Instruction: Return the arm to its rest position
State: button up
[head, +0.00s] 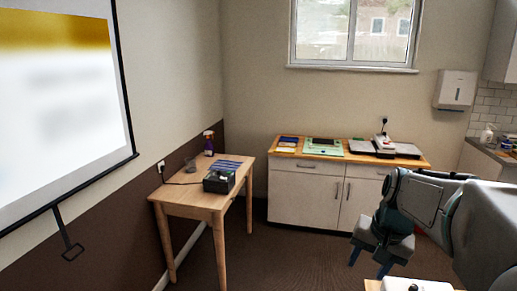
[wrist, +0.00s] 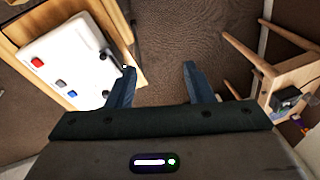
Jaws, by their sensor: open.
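My gripper (head: 368,266) is at the lower right of the head view, at the end of my folded grey and green arm, pointing down. In the wrist view its two blue fingers (wrist: 158,84) stand wide apart with only brown floor between them. It holds nothing. A white board (wrist: 66,62) with a red piece and several darker pieces lies on a wooden table (wrist: 20,28) to the left of the fingers. A sliver of white shows below the gripper in the head view (head: 415,285).
A small wooden table (head: 178,197) with a black box (head: 219,180) and a spray bottle (head: 209,143) stands at the left wall. A white cabinet (head: 310,196) with trays on top stands under the window. Brown floor (head: 285,253) between them is clear.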

jog(key=s+a+f+n+t+h, duration=0.1)
jog(key=s+a+f+n, duration=0.2)
jog(key=s, duration=1)
jog(key=a+n, duration=0.3)
jog(key=a, duration=0.2)
jog(key=shift+a, duration=0.35)
